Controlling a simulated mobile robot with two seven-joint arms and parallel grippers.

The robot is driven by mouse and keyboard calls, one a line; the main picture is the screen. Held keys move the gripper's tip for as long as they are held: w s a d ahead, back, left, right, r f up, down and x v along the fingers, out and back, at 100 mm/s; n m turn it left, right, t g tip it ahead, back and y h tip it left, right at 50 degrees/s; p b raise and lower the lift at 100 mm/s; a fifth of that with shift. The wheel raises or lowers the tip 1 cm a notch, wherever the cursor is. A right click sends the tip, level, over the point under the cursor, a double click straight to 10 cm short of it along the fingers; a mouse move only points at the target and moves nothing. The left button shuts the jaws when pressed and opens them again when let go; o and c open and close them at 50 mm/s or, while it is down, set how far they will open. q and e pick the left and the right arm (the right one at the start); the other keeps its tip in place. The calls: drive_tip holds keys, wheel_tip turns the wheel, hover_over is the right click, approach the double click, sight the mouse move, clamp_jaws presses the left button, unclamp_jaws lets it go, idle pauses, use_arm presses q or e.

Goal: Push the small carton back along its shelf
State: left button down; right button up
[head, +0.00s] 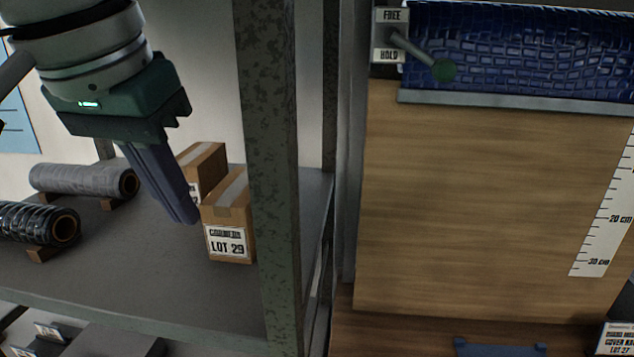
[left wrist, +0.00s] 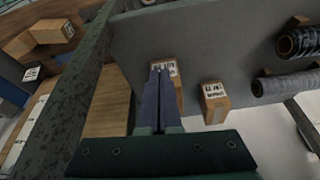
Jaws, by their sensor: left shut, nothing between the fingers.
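Two small brown cartons with pale tape stand upright on the grey shelf (head: 150,270). The front carton (head: 241,215), labelled LOT 29, is close to the speckled post. The other carton (head: 207,160) stands behind it and is partly hidden by it and by my fingers. My left gripper (head: 188,220) is shut and empty, pointing down, with its tips just left of the front carton. In the left wrist view my fingers (left wrist: 160,72) cover part of one carton (left wrist: 177,83), and the other carton (left wrist: 215,104) stands apart. I cannot tell whether the tips touch. My right gripper is out of view.
The speckled post (head: 272,150) rises just right of the cartons. A grey roll (head: 80,179) and a dark shiny roll (head: 30,223) lie on the shelf's left.

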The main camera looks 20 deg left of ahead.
sight(243, 211)
use_arm(q)
drive_tip(key=shift+n+g, duration=0.4)
drive_tip(key=shift+n, duration=0.1)
drive_tip(key=x, duration=0.5)
drive_tip(key=s+p+x, duration=0.1)
drive_tip(key=x, duration=0.2)
drive_tip(key=shift+w+f, duration=0.1)
drive_tip(key=shift+f, duration=0.1)
drive_tip(key=w, duration=0.2)
drive_tip(key=w+p, duration=0.1)
drive_tip(key=shift+a+f, duration=0.35)
drive_tip(key=shift+a, duration=0.05)
drive_tip(key=shift+w+a+f, duration=0.1)
drive_tip(key=shift+w+a, duration=0.05)
drive_tip(key=shift+w, duration=0.5)
